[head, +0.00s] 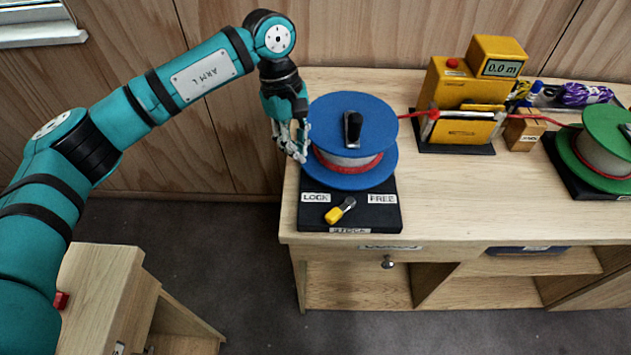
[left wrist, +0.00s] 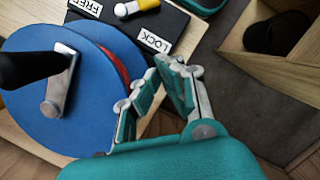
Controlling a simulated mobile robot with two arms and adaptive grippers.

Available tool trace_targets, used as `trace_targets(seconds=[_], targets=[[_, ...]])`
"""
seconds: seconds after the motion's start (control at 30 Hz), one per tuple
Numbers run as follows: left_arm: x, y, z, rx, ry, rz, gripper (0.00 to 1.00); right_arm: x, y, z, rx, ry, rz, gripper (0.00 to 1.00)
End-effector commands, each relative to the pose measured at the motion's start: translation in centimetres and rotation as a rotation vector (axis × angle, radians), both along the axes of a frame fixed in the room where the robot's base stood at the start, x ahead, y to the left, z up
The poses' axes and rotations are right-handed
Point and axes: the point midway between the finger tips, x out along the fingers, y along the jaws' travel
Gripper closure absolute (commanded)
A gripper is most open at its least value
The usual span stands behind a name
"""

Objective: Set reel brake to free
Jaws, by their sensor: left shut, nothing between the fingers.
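The reel brake is a small lever with a yellow end (head: 335,215) on the black base in front of the blue reel (head: 330,115). It lies slanted, its yellow end toward the lower left and its grey end toward the upper right, between the LOCK label (head: 316,198) on the left and the FREE label (head: 382,198) on the right. My left gripper (head: 299,152) is shut and empty at the reel's left edge, above and behind the lever. In the left wrist view, the gripper (left wrist: 158,78) is apart from the lever (left wrist: 102,22). My right gripper is not in view.
A red rope runs from the blue reel to a yellow meter (head: 468,85) reading 0.0 m. A green reel (head: 598,150) stands at the right. The wooden bench top (head: 450,205) is clear right of the base. A black crank handle (head: 353,130) rises from the blue reel.

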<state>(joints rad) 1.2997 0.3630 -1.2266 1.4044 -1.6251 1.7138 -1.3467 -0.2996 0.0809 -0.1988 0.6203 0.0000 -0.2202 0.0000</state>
Motion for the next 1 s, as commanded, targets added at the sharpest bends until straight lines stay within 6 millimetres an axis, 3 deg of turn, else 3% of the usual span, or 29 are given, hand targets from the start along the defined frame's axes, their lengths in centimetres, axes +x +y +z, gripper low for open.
trace_targets(seconds=[0.17, 0.53, 0.7, 1.0], targets=[[-0.5, -0.4, -2.0, 0.000, 0.006, -0.002, 1.00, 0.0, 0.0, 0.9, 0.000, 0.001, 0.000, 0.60], [-1.9, -1.8, -9.4, -0.001, 0.006, 0.000, 1.00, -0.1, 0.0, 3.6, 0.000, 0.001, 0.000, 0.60], [-3.7, -3.7, -9.1, -0.004, 0.004, -0.004, 1.00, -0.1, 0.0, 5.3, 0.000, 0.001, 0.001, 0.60], [-4.6, -4.6, -9.5, -0.001, 0.001, 0.000, 1.00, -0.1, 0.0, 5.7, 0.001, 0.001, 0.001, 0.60]])
